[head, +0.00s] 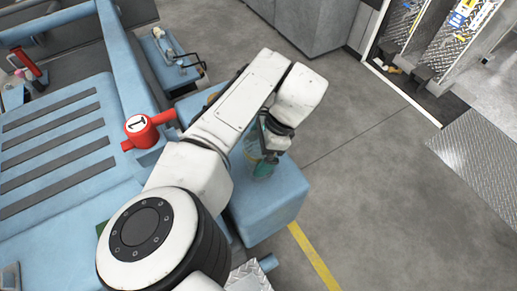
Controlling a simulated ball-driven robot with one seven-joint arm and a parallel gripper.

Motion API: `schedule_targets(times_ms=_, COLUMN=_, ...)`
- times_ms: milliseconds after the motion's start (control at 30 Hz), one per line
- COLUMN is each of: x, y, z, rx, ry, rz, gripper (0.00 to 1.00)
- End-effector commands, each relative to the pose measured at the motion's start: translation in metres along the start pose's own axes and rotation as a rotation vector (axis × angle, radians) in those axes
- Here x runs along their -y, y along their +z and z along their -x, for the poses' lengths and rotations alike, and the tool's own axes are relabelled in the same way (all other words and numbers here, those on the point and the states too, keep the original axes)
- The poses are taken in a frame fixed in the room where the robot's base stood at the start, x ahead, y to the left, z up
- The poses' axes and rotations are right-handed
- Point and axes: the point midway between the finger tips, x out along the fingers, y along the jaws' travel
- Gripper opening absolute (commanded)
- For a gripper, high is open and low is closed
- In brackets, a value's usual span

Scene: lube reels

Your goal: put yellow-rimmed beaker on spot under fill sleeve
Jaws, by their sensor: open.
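A clear beaker-like vessel (261,168) with a green patch low down stands at the top of a blue block (266,203), partly hidden by my arm. I cannot make out a yellow rim on it. My gripper (271,150) is small and dark here, over the vessel's upper part. It is open; whether its fingers are around the vessel or touching it is not clear. A bit of something yellowish (213,97) shows behind my forearm, mostly hidden. I cannot pick out the fill sleeve or the spot under it for certain.
A red valve-like fitting (143,128) stands on blue machinery left of my arm. A blue bench with dark slats (55,150) fills the left. A small fixture with a black handle (187,62) is behind. Grey floor (385,190) is open at right, beyond a yellow line (313,257).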

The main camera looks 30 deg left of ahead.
Motion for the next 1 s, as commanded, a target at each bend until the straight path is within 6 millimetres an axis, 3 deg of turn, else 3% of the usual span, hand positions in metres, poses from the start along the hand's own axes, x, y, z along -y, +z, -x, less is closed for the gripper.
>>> schedule_targets(times_ms=600, x=0.001, y=-0.001, z=0.106, rx=-0.001, ry=-0.003, rz=-0.001, gripper=1.0)
schedule_targets(times_ms=1000, x=0.0, y=0.0, z=0.119, rx=-0.001, ry=-0.001, rz=0.0, gripper=1.0)
